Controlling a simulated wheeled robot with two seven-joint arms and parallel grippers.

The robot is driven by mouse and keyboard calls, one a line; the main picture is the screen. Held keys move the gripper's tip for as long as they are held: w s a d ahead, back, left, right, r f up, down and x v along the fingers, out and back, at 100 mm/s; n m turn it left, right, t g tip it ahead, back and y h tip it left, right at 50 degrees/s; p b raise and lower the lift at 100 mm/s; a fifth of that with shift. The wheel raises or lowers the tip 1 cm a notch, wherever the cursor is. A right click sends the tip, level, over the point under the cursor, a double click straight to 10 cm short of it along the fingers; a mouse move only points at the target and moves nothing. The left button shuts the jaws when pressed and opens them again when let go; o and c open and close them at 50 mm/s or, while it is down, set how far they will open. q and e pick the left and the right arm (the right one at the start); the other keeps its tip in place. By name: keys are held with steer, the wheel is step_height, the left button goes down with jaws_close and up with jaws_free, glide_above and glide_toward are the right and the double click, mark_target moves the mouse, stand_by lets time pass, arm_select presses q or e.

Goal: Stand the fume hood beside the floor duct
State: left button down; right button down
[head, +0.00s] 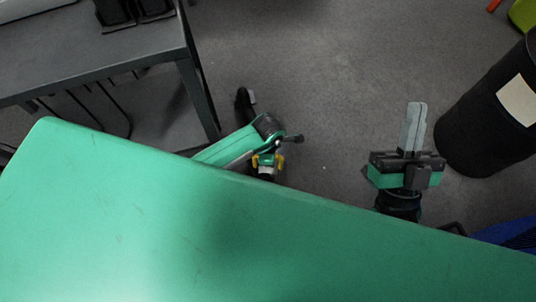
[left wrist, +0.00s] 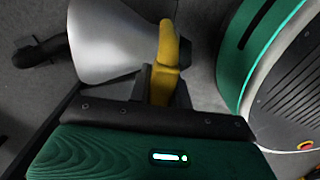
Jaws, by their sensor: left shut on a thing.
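I cannot clearly make out the floor duct.
A dark table (head: 100,50) stands at upper left, its leg near my left arm. A black drum (head: 490,110) with a white label stands at right. Grey floor between table and drum is clear.

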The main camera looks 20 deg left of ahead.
arm_select(q)
steer(key=shift+w, duration=0.1)
arm_select(e)
steer(key=shift+s+d+r, duration=0.1)
steer(key=shift+r, duration=0.1)
arm_select(q)
steer(key=shift+f, duration=0.15)
arm_select(e)
steer(key=shift+s+r+t, duration=0.1)
steer(key=shift+t, duration=0.2)
arm_select(q)
steer(key=c, duration=1.3)
jaws_free()
steer(key=shift+f, duration=0.1)
arm_select(e)
steer(key=shift+d, duration=0.1)
